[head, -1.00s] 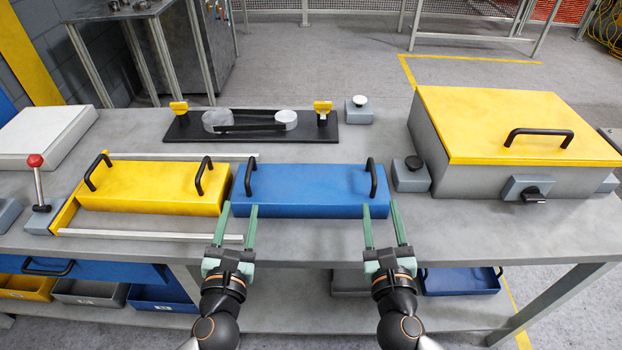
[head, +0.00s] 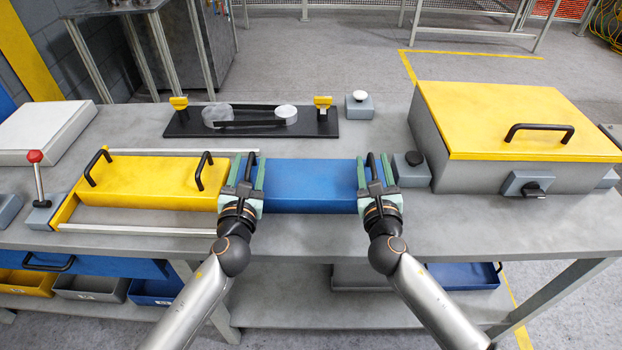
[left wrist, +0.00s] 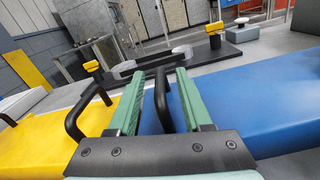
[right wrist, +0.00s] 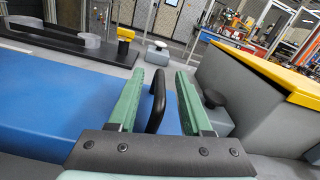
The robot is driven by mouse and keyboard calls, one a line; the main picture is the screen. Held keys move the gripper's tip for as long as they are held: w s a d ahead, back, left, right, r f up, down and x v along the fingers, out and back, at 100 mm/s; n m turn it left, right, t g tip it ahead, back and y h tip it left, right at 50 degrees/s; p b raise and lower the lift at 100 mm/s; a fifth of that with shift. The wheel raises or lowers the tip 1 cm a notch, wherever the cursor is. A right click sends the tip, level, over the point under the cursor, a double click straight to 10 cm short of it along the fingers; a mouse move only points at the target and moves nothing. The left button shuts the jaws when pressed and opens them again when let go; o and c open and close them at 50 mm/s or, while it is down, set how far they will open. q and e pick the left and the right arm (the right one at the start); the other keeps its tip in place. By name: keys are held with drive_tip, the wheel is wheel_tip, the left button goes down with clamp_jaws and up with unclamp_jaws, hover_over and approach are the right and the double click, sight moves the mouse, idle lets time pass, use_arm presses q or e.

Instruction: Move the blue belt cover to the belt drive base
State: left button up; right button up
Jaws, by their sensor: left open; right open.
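The blue belt cover (head: 310,185) lies on the workbench, with a black handle at each end. My left gripper (head: 245,170) is open around its left handle, which stands between the green fingers in the left wrist view (left wrist: 162,100). My right gripper (head: 375,168) is open around the right handle, which stands between the fingers in the right wrist view (right wrist: 155,100). The belt drive base (head: 180,128) is a black plate behind the cover, with two grey pulleys, a black belt and a yellow-topped post at each end.
A yellow cover (head: 150,185) with black handles sits left of the blue one, between pale rails. A grey box with a yellow lid (head: 520,120) stands at the right. A small block with a black knob (head: 410,172) is close to my right gripper.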

use_arm(q)
drive_tip(key=shift+w, duration=0.25)
use_arm(e)
drive_tip(key=shift+w, duration=0.25)
use_arm(q)
drive_tip(key=shift+c, duration=0.3)
use_arm(e)
drive_tip(key=shift+c, duration=0.3)
use_arm(q)
clamp_jaws()
use_arm(e)
clamp_jaws()
use_arm(q)
drive_tip(key=shift+a, duration=0.15)
use_arm(e)
drive_tip(key=shift+d, duration=0.2)
use_arm(q)
drive_tip(key=shift+r, duration=0.1)
